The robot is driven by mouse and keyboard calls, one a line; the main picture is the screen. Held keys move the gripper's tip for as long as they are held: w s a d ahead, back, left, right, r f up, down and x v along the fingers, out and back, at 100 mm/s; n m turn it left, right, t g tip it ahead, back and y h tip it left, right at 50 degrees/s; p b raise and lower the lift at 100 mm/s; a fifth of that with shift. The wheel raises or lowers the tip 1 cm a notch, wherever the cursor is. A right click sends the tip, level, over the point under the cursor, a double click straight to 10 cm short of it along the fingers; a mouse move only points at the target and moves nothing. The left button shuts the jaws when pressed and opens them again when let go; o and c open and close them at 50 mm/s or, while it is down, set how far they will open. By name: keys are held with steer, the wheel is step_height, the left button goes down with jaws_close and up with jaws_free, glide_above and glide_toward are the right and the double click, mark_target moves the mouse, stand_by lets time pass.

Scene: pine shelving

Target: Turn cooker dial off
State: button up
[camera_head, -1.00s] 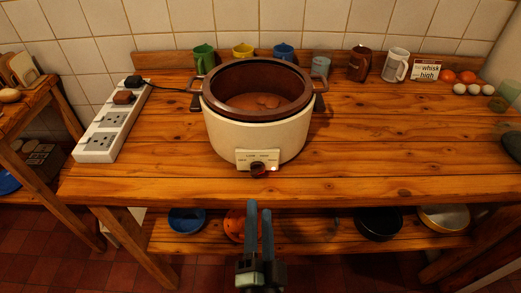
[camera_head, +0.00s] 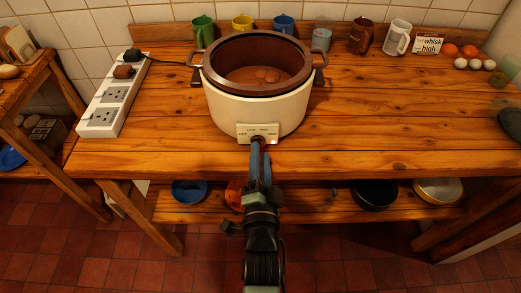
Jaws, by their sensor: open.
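The slow cooker (camera_head: 258,104) has a cream body and a dark brown inner pot with food in it. It stands on the wooden table. Its front panel (camera_head: 257,130) carries OFF, LOW and HIGH marks. The dial (camera_head: 258,140) sits on the lower part of the panel and is mostly hidden by my gripper. A small light shows at the panel's lower right. My gripper (camera_head: 258,145) has its blue fingers pointing at the dial, right at the panel. The fingers look close together, and I cannot tell whether they touch the dial. The dial's pointer direction cannot be made out.
A white power strip (camera_head: 106,110) with plugs lies to the left. Several mugs stand along the back, with a whisk card (camera_head: 429,45), tomatoes and eggs at right. A lower shelf holds a blue bowl (camera_head: 189,191) and dark pan (camera_head: 375,195). The table right of the cooker is clear.

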steer(key=shift+w, duration=0.9)
jaws_close()
